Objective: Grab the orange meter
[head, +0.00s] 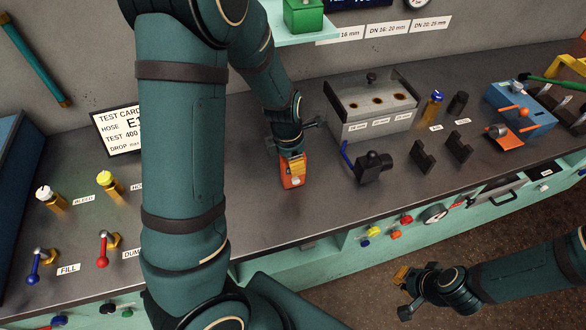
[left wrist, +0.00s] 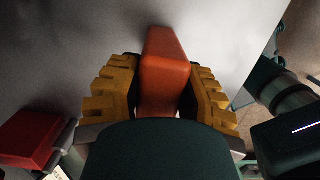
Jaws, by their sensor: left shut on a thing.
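The orange meter (head: 292,181) is a small orange block on the grey bench top, near the middle of the head view. My left gripper (head: 297,160) reaches down over it and is shut on it. In the left wrist view the meter (left wrist: 163,72) sits between the two yellow fingers of my left gripper (left wrist: 163,95), which press on both its sides. I cannot tell whether the meter still touches the bench. My right gripper (head: 408,292) is low at the right, in front of the bench and away from the meter; its fingers are too small to read.
A grey metal box with holes (head: 371,110) stands behind, right of the meter. A black fitting with a blue lever (head: 371,167) and black brackets (head: 424,157) lie further right. Red and blue levers (head: 102,248) stand at the left. Bare bench (head: 250,215) lies in front of the meter.

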